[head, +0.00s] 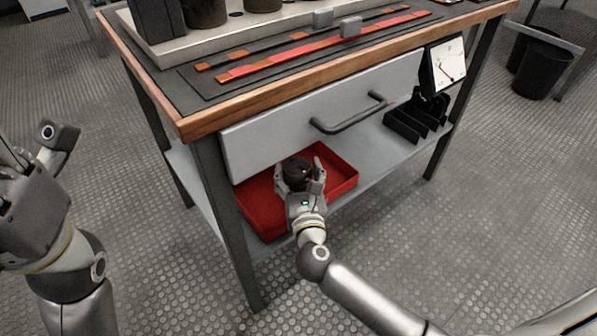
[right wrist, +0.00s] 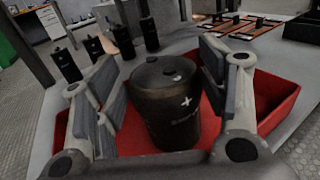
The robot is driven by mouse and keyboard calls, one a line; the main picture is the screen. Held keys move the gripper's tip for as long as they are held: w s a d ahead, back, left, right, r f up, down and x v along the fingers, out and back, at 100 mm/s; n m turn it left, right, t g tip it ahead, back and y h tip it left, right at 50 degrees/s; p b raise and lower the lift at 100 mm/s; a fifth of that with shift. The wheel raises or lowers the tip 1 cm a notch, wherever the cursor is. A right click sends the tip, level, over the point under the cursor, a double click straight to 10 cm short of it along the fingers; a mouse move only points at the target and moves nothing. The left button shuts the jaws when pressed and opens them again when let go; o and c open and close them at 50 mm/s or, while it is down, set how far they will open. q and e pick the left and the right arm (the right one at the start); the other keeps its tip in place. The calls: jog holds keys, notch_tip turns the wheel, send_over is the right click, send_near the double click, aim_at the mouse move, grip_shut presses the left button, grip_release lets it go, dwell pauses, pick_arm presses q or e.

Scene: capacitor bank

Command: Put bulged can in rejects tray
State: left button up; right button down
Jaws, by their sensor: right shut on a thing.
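The dark bulged can (head: 297,172) is between the fingers of my right gripper (head: 300,180), which is shut on it. In the right wrist view the can (right wrist: 168,105) stands roughly upright with its round top showing, and a finger is on each side. The red rejects tray (head: 342,172) lies on the lower shelf under the drawer. The can is over or inside the tray, and I cannot tell whether its base touches the tray floor. The tray wall also shows in the right wrist view (right wrist: 282,108). My left gripper (head: 30,155) is at the left edge, partly cut off, away from the bench.
The grey drawer (head: 270,135) with its bar handle (head: 348,116) is close above the tray. A bench leg (head: 228,210) stands by the tray's left side. A black rack (head: 415,120) sits farther right on the shelf (head: 370,168). A meter (head: 447,64) is above it.

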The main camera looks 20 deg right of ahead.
dwell(0.3)
jog(key=shift+c, duration=1)
grip_release()
jog(key=shift+f, duration=0.15)
jog(key=shift+s+a, duration=0.1)
jog(key=shift+s, duration=0.5)
jog(key=s+a, duration=0.2)
jog(key=s, duration=0.8)
jog(key=shift+s, duration=0.35)
